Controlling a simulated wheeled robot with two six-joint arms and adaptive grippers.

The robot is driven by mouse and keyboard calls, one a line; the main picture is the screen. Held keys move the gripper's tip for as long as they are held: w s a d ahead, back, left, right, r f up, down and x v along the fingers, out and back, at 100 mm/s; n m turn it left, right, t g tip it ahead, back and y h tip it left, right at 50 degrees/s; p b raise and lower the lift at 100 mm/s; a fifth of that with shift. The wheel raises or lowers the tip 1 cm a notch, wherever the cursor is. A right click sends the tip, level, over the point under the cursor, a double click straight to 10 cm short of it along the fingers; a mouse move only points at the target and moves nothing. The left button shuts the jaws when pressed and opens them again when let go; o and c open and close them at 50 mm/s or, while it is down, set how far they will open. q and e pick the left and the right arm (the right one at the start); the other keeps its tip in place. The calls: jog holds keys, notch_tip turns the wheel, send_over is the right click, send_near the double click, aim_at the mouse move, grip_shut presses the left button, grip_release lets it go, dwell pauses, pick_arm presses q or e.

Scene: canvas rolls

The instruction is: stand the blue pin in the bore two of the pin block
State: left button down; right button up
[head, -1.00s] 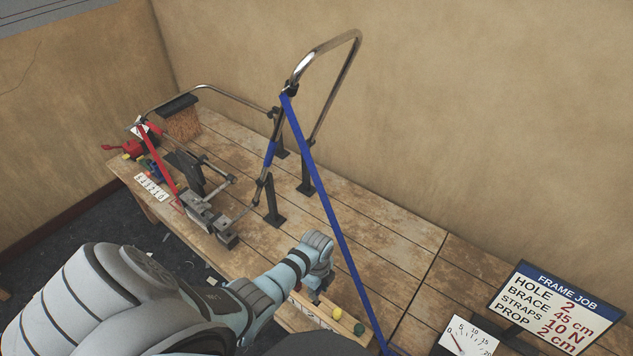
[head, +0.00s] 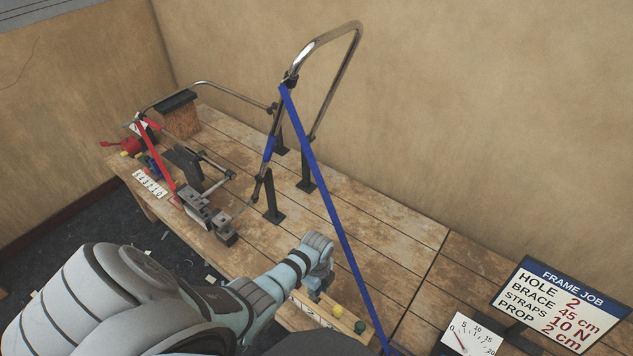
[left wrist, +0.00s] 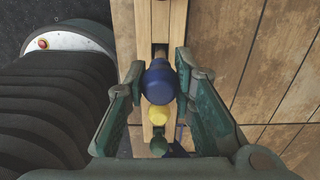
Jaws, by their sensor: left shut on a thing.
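The blue pin shows its round blue head (left wrist: 159,82) in the left wrist view, between the two dark green fingers of my left gripper (left wrist: 159,74). The gripper is shut on it, at the wooden rack (left wrist: 179,28). I cannot tell whether the pin is still seated in the rack. In the head view my left gripper (head: 318,288) is low over the rack (head: 298,309) and covers most of the pin. A grey metal block (head: 198,208) stands on the bench further left; it may be the pin block, but its bores are too small to tell. My right gripper is not in view.
A yellow-headed pin (head: 337,311) and a green-headed pin (head: 360,327) stand beside the blue one. A long blue strap (head: 330,205) slopes from a bent metal frame (head: 338,80) down past the gripper. A dial (head: 468,337) stands front right.

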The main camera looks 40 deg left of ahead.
pick_arm(q)
jog(key=shift+f+b, duration=2.05)
jog(key=shift+f, duration=0.4)
jog(key=c, duration=1.3)
grip_release()
jog(key=shift+r, duration=0.1)
notch_tip(320, 180, up, 12)
